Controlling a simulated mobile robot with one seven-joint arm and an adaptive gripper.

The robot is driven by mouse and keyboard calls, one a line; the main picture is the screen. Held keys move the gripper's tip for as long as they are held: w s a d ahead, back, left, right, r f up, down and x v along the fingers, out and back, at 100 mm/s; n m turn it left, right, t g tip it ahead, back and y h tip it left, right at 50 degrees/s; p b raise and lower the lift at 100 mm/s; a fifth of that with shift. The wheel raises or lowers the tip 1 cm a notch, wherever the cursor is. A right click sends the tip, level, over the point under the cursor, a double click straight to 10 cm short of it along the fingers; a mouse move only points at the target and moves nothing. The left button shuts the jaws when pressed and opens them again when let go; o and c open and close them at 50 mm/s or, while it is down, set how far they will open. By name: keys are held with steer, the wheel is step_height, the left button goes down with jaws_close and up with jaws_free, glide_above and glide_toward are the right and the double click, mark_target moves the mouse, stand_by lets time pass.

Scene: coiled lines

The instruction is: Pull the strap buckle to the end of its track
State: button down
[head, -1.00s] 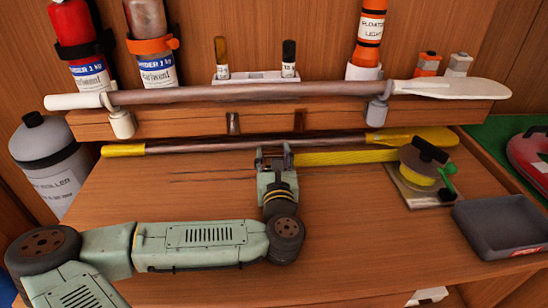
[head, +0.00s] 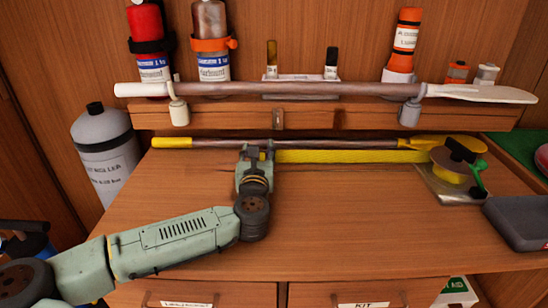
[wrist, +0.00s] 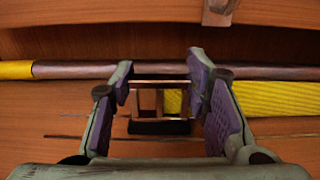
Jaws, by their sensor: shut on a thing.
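The strap buckle (wrist: 147,101) is a small copper-brown frame with a dark base, seen between my fingers in the wrist view. The yellow webbing strap (head: 345,156) runs from the buckle's right side to the reel (head: 452,168) at the right of the bench, and its end shows in the wrist view (wrist: 270,99). My gripper (head: 254,152) is shut on the buckle, with a purple-padded finger on each side in the wrist view (wrist: 160,82). Thin dark track lines (wrist: 75,135) run along the wood and continue left of the buckle. In the head view the gripper hides the buckle.
A yellow-ended paddle (head: 215,143) lies just behind the strap. A white-bladed paddle (head: 300,90) hangs on the raised ledge above. A grey tray (head: 520,222) sits at the right and a grey cylinder (head: 103,150) stands at the left. The bench front is clear.

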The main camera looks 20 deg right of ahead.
steer(key=a, duration=0.2)
steer(key=w+a, duration=0.1)
steer(key=a, duration=0.1)
steer(key=a+b, duration=0.1)
steer(key=a, duration=0.1)
steer(key=shift+w+r, duration=0.1)
steer(key=shift+w, duration=0.3)
steer(key=c, duration=0.9)
jaws_free()
steer(key=shift+o, duration=0.2)
steer(key=v, duration=1.2)
